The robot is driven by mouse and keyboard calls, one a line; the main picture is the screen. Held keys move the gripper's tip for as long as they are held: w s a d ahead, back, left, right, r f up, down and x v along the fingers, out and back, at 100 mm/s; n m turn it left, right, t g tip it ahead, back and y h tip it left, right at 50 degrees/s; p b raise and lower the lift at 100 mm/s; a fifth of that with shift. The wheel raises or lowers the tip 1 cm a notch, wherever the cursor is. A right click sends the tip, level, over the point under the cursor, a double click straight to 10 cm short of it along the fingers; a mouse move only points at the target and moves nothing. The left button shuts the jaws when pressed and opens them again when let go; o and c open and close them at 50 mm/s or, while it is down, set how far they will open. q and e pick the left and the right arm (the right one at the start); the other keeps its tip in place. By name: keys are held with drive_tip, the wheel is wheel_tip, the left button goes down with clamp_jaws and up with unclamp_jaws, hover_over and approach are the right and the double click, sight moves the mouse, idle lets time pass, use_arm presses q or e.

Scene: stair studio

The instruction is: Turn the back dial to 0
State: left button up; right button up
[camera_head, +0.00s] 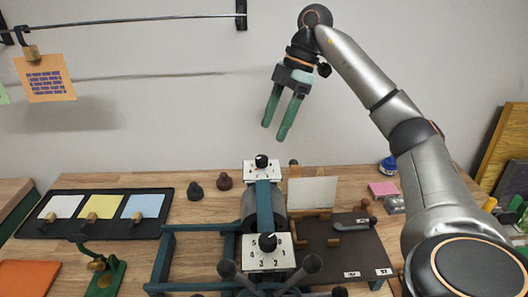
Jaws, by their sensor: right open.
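The back dial is a small black knob (261,161) on a white numbered plate (249,172) at the far end of a dark teal press-like frame (264,205). The numbers on that plate are too small to read surely. A nearer, larger black knob (268,242) sits on a white plate (284,259) with digits at the front of the same frame. My right gripper (281,131) is open and empty. It hangs in the air above the back dial and a little right of it, with its green fingers pointing down. My left gripper is not in view.
A black tray (98,228) with white, yellow and blue sheets lies at left. Two small dark knobs (195,191) (224,181) stand behind the frame's left side. A brown board (355,262) with a white card (312,192) is at right. A rail with an orange note (45,78) hangs upper left.

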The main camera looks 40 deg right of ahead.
sight(262, 157)
drive_tip(key=shift+x, duration=3.85)
drive_tip(key=shift+d, duration=0.1)
clamp_jaws()
